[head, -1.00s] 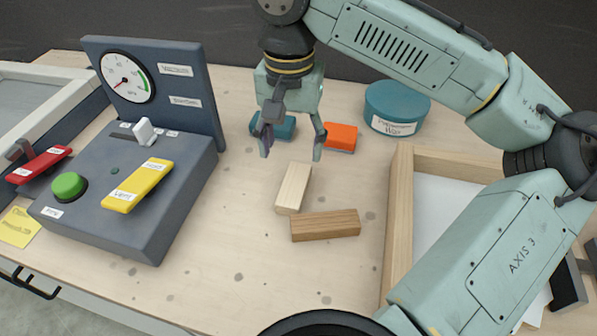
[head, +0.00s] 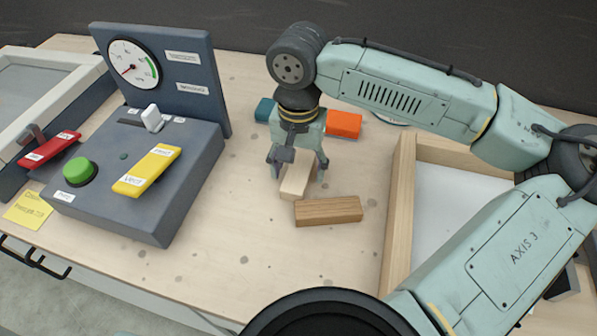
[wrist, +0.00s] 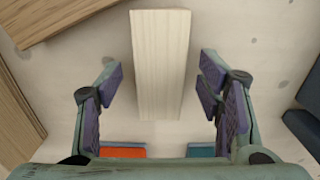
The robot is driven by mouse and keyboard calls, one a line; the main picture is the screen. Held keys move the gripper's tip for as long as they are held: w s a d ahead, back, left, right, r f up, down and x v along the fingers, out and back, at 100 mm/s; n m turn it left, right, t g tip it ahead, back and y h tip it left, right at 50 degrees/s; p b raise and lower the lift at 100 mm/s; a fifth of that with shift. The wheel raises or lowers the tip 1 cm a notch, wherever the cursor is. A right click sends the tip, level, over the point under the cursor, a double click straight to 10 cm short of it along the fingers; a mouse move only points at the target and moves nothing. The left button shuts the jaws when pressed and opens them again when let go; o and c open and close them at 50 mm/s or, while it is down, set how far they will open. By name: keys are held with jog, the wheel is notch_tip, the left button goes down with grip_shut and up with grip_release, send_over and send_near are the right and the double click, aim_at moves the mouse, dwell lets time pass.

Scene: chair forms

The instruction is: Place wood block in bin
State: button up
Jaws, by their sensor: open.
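A pale wood block (head: 297,180) lies on the table below my gripper (head: 298,170). In the wrist view the pale block (wrist: 160,60) lies between the open fingers of my gripper (wrist: 157,85), with a gap on each side. A darker brown wood block (head: 328,211) lies just in front of it; its edge also shows at the top left of the wrist view (wrist: 60,18). A wooden-framed tray (head: 398,215) with a white floor is at the right, partly hidden by my arm. I cannot tell whether it is the bin.
An orange block (head: 344,124) and a teal block (head: 265,110) lie behind my gripper. A grey control panel (head: 135,190) with gauge, green button and levers stands at the left. The front middle of the table is clear.

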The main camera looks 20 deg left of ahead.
jog(key=shift+c, duration=0.5)
jog(key=c, duration=1.3)
jog(key=shift+o, duration=0.2)
